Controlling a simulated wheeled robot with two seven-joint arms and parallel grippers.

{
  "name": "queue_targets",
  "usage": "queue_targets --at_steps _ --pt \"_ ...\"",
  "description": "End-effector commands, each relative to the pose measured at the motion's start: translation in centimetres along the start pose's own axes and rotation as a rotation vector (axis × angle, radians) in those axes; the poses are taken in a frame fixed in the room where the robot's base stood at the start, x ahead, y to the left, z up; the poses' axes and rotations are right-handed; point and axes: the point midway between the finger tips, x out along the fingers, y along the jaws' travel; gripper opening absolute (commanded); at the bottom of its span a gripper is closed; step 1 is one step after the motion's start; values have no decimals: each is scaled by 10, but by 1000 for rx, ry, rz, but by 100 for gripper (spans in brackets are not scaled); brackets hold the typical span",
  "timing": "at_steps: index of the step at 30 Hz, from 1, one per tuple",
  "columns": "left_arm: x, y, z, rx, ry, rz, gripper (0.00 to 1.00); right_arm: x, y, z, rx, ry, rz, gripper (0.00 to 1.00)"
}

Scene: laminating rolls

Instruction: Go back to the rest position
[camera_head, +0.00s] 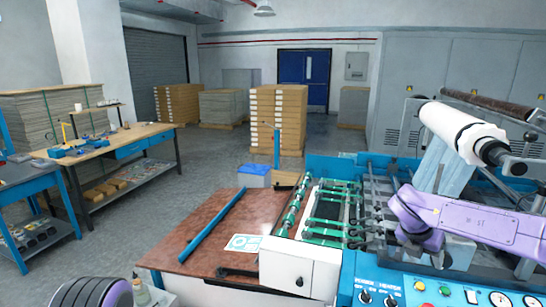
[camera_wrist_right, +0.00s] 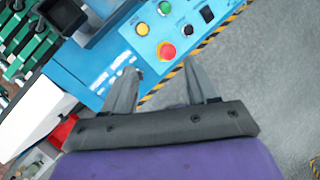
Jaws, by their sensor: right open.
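My right gripper (camera_wrist_right: 160,78) is open, with its two grey fingers apart and nothing between them in the right wrist view. It is over the edge of the blue machine, near the control panel (camera_wrist_right: 180,28) with its red button. In the head view my purple right arm (camera_head: 470,220) reaches in from the right across the laminating machine (camera_head: 340,165), below the white roll (camera_head: 455,128). The fingers cannot be made out clearly there. A dark ribbed part with purple shows at the lower left; no left gripper fingers are visible.
A brown feed table (camera_head: 195,225) with a blue bar (camera_head: 212,225) adjoins the machine. A wooden workbench (camera_head: 110,147) stands at the left, and stacked pallets (camera_head: 277,120) stand behind. Grey floor lies open between them. The wrist view shows clear floor (camera_wrist_right: 265,85) beyond the striped machine edge.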

Motion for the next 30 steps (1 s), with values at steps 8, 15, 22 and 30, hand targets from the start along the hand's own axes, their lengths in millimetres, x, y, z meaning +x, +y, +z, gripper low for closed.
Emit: queue_targets --at_steps 8,15,22,30 --pt "0 0 0 0 1 0 43 57 15 -58 -508 -173 -132 58" --pt "0 0 0 0 0 0 43 129 13 -160 -1321 -334 -259 58" --pt "0 0 0 0 0 0 43 190 -52 -311 -2404 -398 -237 58" --pt "0 0 0 0 0 0 43 198 -154 -416 3052 356 -15 58"
